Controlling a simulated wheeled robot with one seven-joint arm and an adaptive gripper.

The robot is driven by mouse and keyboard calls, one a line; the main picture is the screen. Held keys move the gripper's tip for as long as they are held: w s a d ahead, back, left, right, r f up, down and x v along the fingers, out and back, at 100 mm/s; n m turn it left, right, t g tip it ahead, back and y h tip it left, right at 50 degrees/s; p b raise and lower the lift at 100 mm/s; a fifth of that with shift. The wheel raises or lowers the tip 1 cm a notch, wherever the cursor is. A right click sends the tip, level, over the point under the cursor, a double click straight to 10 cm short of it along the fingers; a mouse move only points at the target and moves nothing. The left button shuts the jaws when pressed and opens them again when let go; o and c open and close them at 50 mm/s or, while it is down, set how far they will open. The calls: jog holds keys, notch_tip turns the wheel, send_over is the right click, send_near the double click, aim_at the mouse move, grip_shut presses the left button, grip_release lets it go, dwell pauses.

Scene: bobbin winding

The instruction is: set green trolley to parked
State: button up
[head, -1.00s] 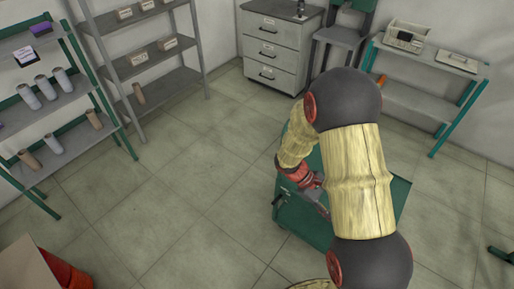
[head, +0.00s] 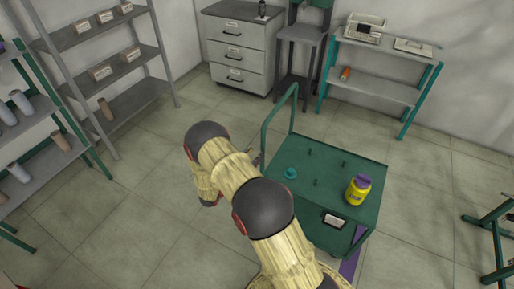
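The green trolley (head: 335,167) stands right of centre in the head view. Its tubular handle (head: 292,108) rises at the far left side. My arm crosses the trolley's left side. My gripper is mostly hidden behind it, so its fingers and any contact with the handle cannot be made out.
Shelves with cones and boxes (head: 100,75) stand at the left. A green-legged frame (head: 495,235) is at the right. Floor left of my arm is clear.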

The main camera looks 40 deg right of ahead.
aim_at(263, 147)
jog(key=d, duration=0.3)
jog(key=w+d, duration=0.1)
jog(key=d, duration=0.3)
jog(key=shift+w+b, duration=0.2)
jog(key=shift+b, duration=0.2)
jog(key=shift+c, duration=0.5)
jog(key=c, duration=0.7)
grip_shut()
